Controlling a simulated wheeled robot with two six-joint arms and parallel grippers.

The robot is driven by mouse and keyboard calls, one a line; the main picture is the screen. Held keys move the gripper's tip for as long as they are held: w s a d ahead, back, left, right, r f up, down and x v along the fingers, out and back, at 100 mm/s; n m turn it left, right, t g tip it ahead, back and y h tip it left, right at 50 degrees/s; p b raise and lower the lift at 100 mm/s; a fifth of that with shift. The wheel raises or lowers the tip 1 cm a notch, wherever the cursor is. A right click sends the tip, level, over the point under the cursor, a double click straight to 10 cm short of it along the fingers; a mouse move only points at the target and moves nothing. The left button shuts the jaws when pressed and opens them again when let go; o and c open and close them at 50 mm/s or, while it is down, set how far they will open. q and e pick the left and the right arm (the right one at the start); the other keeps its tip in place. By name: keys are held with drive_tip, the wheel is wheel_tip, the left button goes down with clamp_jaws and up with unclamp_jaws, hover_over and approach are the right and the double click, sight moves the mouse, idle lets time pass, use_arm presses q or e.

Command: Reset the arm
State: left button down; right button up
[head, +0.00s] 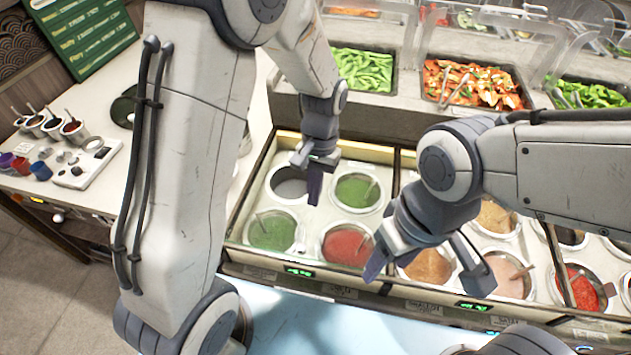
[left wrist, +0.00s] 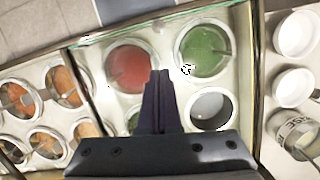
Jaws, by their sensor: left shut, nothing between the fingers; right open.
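My left gripper (head: 315,184) is shut and empty in the head view. It hangs over the left block of sauce wells, between the grey well and the green wells. In the left wrist view its closed fingers (left wrist: 160,90) point at the wells. My right gripper (head: 425,268) is open and empty, its two fingers spread over the orange and pink sauce wells. The left block holds a grey, seemingly empty well (head: 289,185), a green well (head: 357,192), another green well (head: 271,231) and a red well (head: 348,244).
Food trays with greens (head: 362,68) and a red-orange mix (head: 474,84) stand behind the wells. A side counter (head: 85,185) with small cups is at the left. In the left wrist view, white bowls (left wrist: 296,34) stand to the right of the wells.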

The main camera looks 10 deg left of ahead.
use_arm(q)
drive_tip(key=shift+v, duration=1.75)
drive_tip(key=s+d+r+m+t, duration=0.1)
drive_tip(key=s+d+r+m, duration=0.2)
drive_tip(key=s, duration=0.6)
drive_tip(key=s+d+r+m+t+h, duration=0.1)
drive_tip(key=s+r, duration=0.3)
drive_tip(key=s, duration=0.5)
drive_tip(key=shift+d+m+t, duration=0.3)
drive_tip(key=shift+d+m, duration=0.6)
drive_tip(key=shift+a, duration=0.1)
